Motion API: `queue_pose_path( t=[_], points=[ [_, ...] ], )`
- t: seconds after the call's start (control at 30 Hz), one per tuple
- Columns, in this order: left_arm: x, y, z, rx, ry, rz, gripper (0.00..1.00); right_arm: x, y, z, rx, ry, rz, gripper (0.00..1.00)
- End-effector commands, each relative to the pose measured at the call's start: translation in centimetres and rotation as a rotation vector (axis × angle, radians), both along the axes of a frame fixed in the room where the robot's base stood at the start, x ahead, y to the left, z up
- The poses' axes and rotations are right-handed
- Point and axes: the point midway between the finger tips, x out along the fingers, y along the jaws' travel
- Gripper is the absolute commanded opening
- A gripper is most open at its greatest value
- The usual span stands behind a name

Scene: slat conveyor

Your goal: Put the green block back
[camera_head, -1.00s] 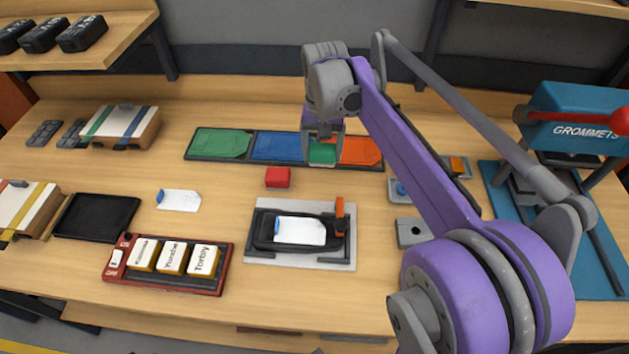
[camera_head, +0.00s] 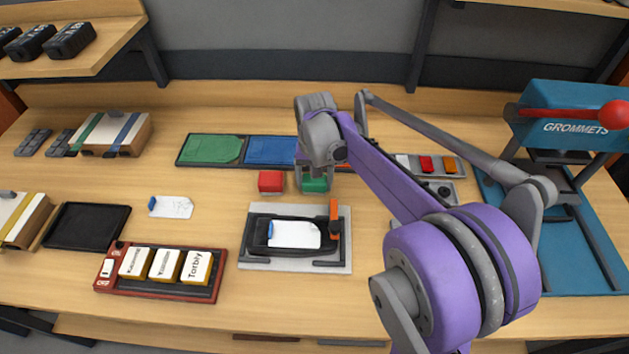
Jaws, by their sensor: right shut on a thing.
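The green block (camera_head: 315,185) is between the fingers of my right gripper (camera_head: 314,176), which is shut on it. The block is just to the right of a red block (camera_head: 271,181), with a small gap between them. I cannot tell whether the green block touches the table or is slightly above it. Behind it is a tray with a green section (camera_head: 214,149) and a blue section (camera_head: 270,150). My right arm hides most of the tray's orange section. My left gripper is not in view.
A grey fixture (camera_head: 338,262) with a white card stands in front of the blocks. A red rack (camera_head: 218,285) with several yellow-and-white blocks is at front left. A blue grommet press (camera_head: 568,115) stands at the right. Bare table lies left of the red block.

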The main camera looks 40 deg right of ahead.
Motion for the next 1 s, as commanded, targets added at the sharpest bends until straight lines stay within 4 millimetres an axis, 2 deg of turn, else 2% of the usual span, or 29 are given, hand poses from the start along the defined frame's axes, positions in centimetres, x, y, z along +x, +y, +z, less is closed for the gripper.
queue_pose_path(
  t=[0.13, 0.17, 0.27, 0.5, 0.67, 1.0],
  points=[
    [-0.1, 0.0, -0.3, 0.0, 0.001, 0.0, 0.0, 0.0, 0.0, -0.4, 0.0, 0.0, 0.0, 0.25],
    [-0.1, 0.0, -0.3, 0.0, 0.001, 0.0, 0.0, 0.0, 0.0, -0.4, 0.0, 0.0, 0.0, 0.82],
    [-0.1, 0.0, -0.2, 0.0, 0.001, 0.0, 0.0, 0.0, 0.0, -0.3, 0.0, 0.0, 0.0, 1.0],
    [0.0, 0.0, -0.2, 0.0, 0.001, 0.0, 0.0, 0.0, 0.0, -0.2, 0.0, 0.0, 0.0, 1.0],
    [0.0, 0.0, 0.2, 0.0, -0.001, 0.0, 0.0, 0.0, 0.0, 1.1, 0.0, 0.0, 0.0, 1.0],
    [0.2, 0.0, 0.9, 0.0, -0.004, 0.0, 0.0, 0.0, 0.0, 8.2, 0.0, 0.0, 0.001, 1.0]
  ],
)
